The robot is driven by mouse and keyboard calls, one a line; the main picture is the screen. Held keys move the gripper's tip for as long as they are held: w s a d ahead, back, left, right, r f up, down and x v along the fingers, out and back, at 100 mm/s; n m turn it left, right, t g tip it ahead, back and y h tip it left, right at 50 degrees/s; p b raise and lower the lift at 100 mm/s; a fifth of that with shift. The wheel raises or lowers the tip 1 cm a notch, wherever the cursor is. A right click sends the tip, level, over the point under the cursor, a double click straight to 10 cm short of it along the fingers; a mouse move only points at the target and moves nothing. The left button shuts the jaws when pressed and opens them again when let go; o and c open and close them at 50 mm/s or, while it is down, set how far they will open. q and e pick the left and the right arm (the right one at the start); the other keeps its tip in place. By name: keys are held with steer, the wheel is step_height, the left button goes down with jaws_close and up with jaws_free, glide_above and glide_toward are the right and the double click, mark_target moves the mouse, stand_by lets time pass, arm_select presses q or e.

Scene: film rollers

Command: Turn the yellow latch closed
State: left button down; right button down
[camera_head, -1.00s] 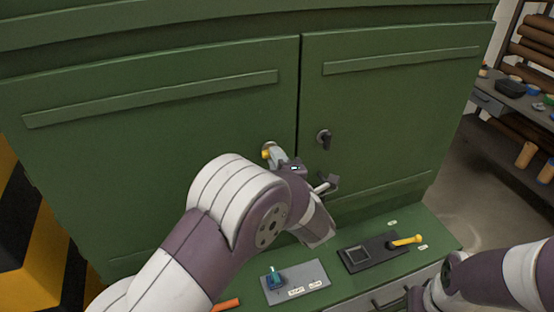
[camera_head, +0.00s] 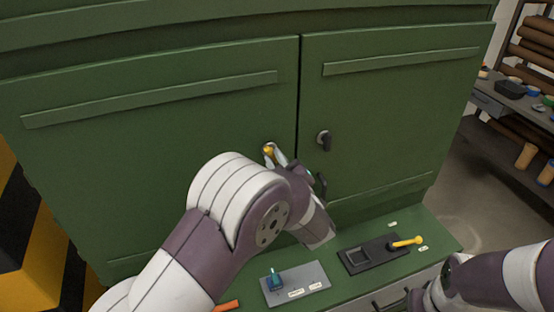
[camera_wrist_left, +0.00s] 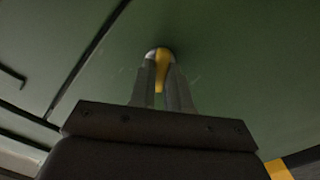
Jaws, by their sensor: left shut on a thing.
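The yellow latch (camera_head: 268,150) sits on the left door of the green cabinet, near the seam between the doors. My left gripper (camera_head: 276,154) is at the latch, its fingers on either side of the handle. In the left wrist view the yellow latch (camera_wrist_left: 161,68) shows between the two fingers of my left gripper (camera_wrist_left: 163,85), which is shut on it. Part of the latch is hidden by the fingers. My right arm shows at the lower right, but its gripper is not clearly visible.
A black latch (camera_head: 324,140) is on the right cabinet door (camera_head: 390,110). Below, the green ledge holds a grey plate with a blue switch (camera_head: 275,281) and a black panel with a yellow lever (camera_head: 405,242). A shelf with small items (camera_head: 515,90) stands at the right.

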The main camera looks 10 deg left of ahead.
arm_select(q)
steer(key=m+p, duration=0.2)
steer(key=m, duration=0.4)
steer(key=shift+r, duration=0.2)
steer(key=shift+m, duration=0.3)
stand_by(0.3)
steer(key=c, duration=1.1)
jaws_free()
steer(key=shift+f, duration=0.1)
